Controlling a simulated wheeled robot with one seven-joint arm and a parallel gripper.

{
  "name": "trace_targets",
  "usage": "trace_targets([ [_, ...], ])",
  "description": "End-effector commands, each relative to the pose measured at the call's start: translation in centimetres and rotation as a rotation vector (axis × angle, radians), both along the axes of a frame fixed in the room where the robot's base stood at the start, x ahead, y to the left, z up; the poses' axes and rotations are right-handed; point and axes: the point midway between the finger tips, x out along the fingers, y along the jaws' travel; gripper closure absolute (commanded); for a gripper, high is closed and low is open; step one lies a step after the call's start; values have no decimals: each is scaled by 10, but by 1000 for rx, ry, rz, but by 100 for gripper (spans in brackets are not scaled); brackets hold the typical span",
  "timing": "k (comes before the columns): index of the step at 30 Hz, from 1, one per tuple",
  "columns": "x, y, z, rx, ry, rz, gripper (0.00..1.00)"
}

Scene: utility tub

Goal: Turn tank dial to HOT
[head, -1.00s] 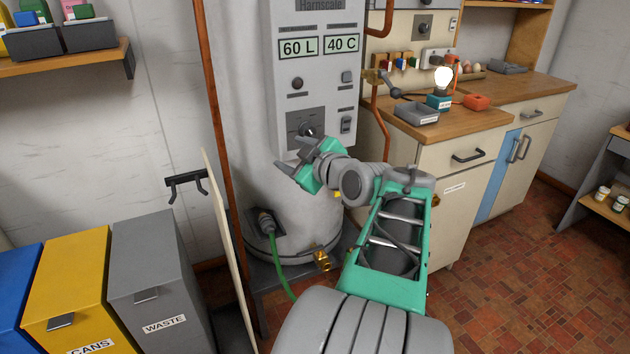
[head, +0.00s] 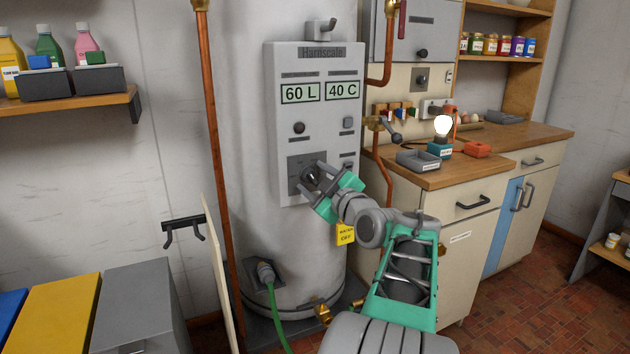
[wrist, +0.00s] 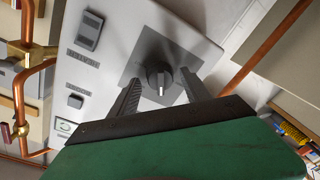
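The tank (head: 240,100) is a tall grey-white cylinder with a grey control panel (head: 280,85) reading 60 L and 40 C. Its dial (head: 309,176) is a dark round knob on a darker square plate low on the panel. In the wrist view the dial (wrist: 159,76) has a pale pointer mark, which points down in that picture. My gripper (head: 314,182) is at the plate. In the wrist view its two fingers are apart, one on each side of the dial, with visible gaps. The dial's markings are not readable.
A small round knob (head: 299,128) and switches sit above and right of the dial. A copper pipe (head: 213,150) runs left of the tank. A yellow tag (head: 345,233) hangs below the panel. A counter (head: 450,177) with a lit lamp (head: 442,127) stands to the right.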

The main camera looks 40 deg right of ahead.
Motion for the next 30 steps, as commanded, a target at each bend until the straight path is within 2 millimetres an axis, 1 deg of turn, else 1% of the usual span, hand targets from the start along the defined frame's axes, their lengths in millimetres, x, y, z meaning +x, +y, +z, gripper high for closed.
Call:
trace_targets([
  [1, 0, 0, 0, 0, 0, 0, 48],
  [2, 0, 0, 0, 0, 0, 0, 50],
  [20, 0, 0, 0, 0, 1, 1, 99],
  [30, 0, 0, 0, 18, -5, 1, 100],
])
